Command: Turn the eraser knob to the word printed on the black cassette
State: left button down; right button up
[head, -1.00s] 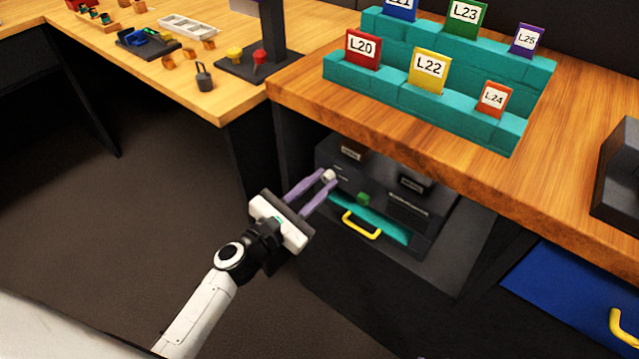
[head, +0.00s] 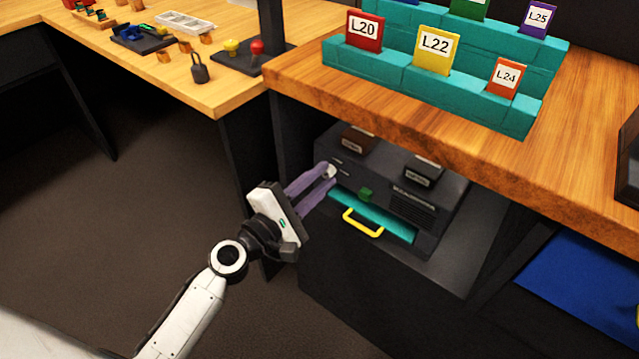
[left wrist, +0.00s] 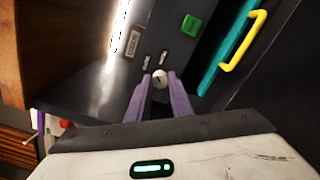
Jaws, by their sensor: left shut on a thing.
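The eraser knob (head: 329,171) is a small pale round knob on the front of a dark grey machine (head: 440,190) in the shelf space under the wooden counter. My left gripper (head: 327,176) has purple fingers and is shut on the knob. In the left wrist view the knob (left wrist: 159,78) sits between the fingertips, with a line mark on its face and small printed labels (left wrist: 155,60) beside it, too small to read. A black cassette (head: 424,170) stands on top of the machine; its white label is too blurred to read. My right gripper is out of view.
A brown cassette (head: 357,139) also stands on the machine. A green button (head: 366,194) and a teal drawer with a yellow handle (head: 362,222) are near the knob. The wooden counter edge (head: 400,117) overhangs the machine. The floor to the left is clear.

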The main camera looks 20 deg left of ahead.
pick_arm(q)
jog(key=m, duration=0.2)
jog(key=shift+f+m+b, duration=0.15)
jog(key=shift+m+b, duration=0.25)
jog(key=m, duration=0.3)
jog(key=shift+m, duration=2)
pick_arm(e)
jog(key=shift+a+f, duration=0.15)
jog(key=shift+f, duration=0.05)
pick_arm(q)
jog(key=c, duration=1.6)
grip_release()
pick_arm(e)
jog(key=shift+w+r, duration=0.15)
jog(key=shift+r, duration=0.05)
